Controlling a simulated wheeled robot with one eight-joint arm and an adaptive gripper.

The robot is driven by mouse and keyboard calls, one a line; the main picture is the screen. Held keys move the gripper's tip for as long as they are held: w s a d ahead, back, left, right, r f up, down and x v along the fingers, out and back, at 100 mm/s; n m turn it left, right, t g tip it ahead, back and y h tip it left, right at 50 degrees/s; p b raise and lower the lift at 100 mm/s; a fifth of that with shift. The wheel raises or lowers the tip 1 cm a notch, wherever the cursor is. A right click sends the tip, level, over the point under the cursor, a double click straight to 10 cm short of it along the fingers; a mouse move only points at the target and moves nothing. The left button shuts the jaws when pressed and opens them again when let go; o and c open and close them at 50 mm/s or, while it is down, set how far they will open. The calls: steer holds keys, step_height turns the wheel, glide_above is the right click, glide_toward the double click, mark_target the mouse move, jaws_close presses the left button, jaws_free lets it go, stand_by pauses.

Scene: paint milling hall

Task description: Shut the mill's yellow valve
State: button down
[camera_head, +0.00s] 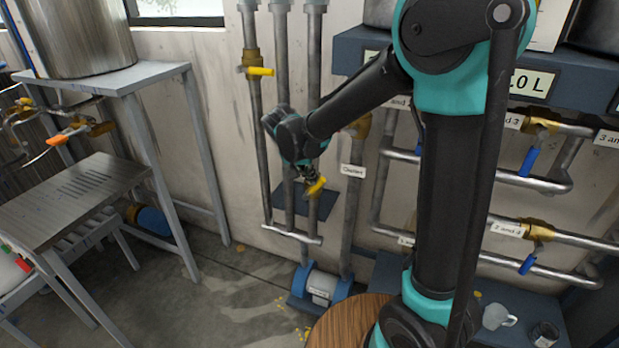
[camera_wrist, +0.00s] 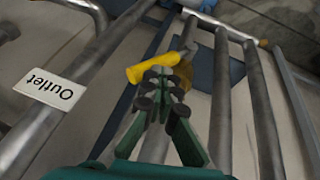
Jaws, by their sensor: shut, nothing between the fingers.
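A yellow valve handle (camera_head: 316,187) is on one of the vertical pipes in the middle of the head view. In the wrist view the same yellow handle (camera_wrist: 148,67) lies just beyond my fingertips and slants across its pipe. My gripper (camera_head: 311,171) is at this handle, shut with nothing held. In the wrist view my gripper's fingertips (camera_wrist: 162,84) overlap the brass valve body; I cannot tell whether they touch it. A second yellow valve handle (camera_head: 260,71) is higher on the left pipe and lies level across it.
An "Outlet" label (camera_head: 352,171) is on the pipe to the right, also near my gripper in the wrist view (camera_wrist: 49,88). Blue-handled valves (camera_head: 529,161) are at the right. A blue pump (camera_head: 320,286) stands on the floor. A metal table (camera_head: 75,195) stands at the left.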

mark_target(321, 183)
steer(key=d+y, duration=0.1)
steer(key=d+f+y, duration=0.1)
steer(key=s+d+t+y, duration=0.1)
steer(key=shift+f+m, duration=0.15)
steer(key=shift+m, duration=0.25)
steer(key=shift+s+d+f+m+t+y, duration=0.15)
steer(key=shift+s+d+f+t+y, duration=0.1)
steer(key=shift+d+f+y, duration=0.4)
steer(key=shift+s+d+f+m+t+y, duration=0.1)
steer(key=shift+s+d+f+t+y, duration=0.15)
steer(key=shift+d+f+y, duration=0.5)
steer(key=shift+s+d+f+m+t+y, duration=0.15)
steer(key=shift+d+f+t+y, duration=0.25)
steer(key=shift+f, duration=0.5)
steer(key=shift+a, duration=0.1)
